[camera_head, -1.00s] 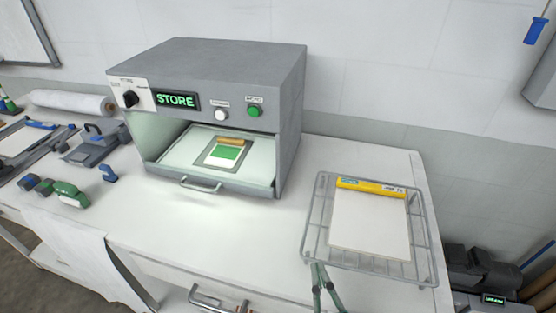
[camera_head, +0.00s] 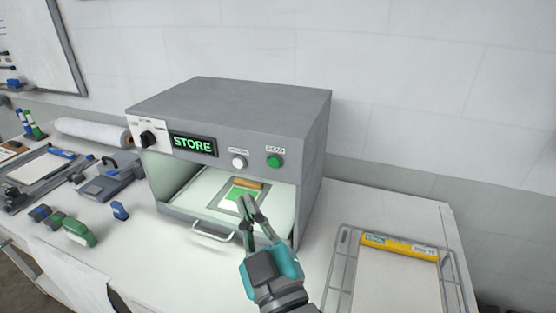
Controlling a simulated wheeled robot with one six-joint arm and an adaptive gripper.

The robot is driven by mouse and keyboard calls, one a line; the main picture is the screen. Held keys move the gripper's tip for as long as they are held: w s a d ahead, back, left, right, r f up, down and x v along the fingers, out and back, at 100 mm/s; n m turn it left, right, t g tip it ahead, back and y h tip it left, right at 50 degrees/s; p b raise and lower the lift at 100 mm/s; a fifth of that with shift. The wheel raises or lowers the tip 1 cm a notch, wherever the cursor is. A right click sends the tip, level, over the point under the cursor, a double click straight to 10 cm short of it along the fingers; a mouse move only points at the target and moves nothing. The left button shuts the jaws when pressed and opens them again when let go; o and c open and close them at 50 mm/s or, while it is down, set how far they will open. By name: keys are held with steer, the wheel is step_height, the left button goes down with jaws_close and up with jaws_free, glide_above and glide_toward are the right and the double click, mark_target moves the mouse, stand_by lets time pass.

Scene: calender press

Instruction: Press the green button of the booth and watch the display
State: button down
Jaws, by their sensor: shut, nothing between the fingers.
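The grey booth (camera_head: 240,100) stands on the white table with its front open. Its round green button (camera_head: 274,161) is at the right of the front panel, and a white button (camera_head: 239,161) is to its left. The display (camera_head: 193,144) reads STORE in green letters. My gripper (camera_head: 247,202) is shut and empty. It appears below the green button, in front of the booth's opening, and overlaps the tray in the picture. I cannot tell its exact distance from the booth.
The booth's pulled-out tray (camera_head: 183,208) has a handle and holds a green and white sheet with a tan roll. A black knob (camera_head: 148,138) is at the panel's left. A wire rack (camera_head: 337,262) with a yellow tube (camera_head: 399,246) is at the right. Tools lie at the left.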

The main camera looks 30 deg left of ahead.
steer(key=shift+a+r, duration=0.1)
stand_by(0.3)
steer(key=shift+w+a, duration=0.35)
steer(key=shift+w, duration=1.1)
steer(key=shift+w+a, duration=0.3)
steer(key=shift+w, duration=1.1)
steer(key=shift+w+a, duration=0.35)
steer(key=shift+w, duration=1.1)
steer(key=shift+w, duration=0.15)
steer(key=shift+w+a, duration=0.1)
steer(key=shift+w, duration=0.15)
steer(key=shift+w, duration=0.35)
steer(key=shift+s, duration=0.75)
steer(key=shift+s+d, duration=0.25)
steer(key=shift+s, duration=0.55)
steer(key=shift+s+d, duration=0.2)
steer(key=shift+s, duration=0.65)
steer(key=shift+s+d, duration=0.25)
steer(key=shift+s, duration=0.55)
